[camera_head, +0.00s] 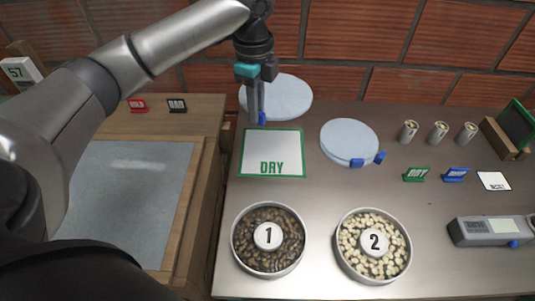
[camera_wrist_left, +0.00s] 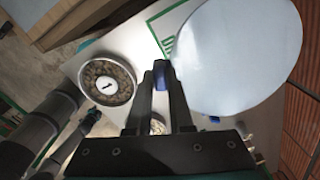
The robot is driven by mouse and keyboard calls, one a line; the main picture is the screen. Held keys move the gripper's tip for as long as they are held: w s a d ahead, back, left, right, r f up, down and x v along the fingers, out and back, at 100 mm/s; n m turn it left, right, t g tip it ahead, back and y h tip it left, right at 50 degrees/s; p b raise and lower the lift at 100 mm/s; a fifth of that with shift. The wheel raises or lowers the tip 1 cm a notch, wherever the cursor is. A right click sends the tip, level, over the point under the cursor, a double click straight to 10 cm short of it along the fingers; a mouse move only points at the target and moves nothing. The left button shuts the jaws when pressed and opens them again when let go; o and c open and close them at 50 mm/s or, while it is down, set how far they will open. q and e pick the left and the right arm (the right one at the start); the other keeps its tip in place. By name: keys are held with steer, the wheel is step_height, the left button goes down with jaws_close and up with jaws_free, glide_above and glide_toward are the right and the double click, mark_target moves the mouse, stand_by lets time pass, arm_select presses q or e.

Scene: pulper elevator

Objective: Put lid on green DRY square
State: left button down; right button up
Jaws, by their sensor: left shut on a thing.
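My left gripper (camera_head: 260,119) is shut on the blue tab of a round pale-blue lid (camera_head: 284,97). The lid is behind the DRY square, towards the brick wall, partly hidden by the gripper. The green-edged white DRY square (camera_head: 258,146) lies bare on the steel table. In the left wrist view the fingertips (camera_wrist_left: 161,75) pinch the blue tab at the lid's (camera_wrist_left: 240,55) edge, and the lid overlaps part of the green-edged square (camera_wrist_left: 165,22). I cannot tell the lid's height above the table. My right gripper is not in view.
A second pale-blue lid (camera_head: 348,138) lies right of the square. Bowl 1 with dark beans (camera_head: 264,268) and bowl 2 with pale beans (camera_head: 349,243) stand in front. Small cans (camera_head: 438,132), signs (camera_head: 417,175) and a grey device (camera_head: 475,231) are at the right.

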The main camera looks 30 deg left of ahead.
arm_select(q)
step_height(320, 180, down, 19)
steer(key=b, duration=0.3)
steer(key=shift+b, duration=0.3)
steer(key=shift+f, duration=0.15)
steer(key=c, duration=0.8)
jaws_free()
step_height(320, 180, up, 12)
steer(key=shift+s+r+p, duration=0.1)
steer(key=shift+r+p, duration=0.05)
steer(key=shift+p, duration=1.1)
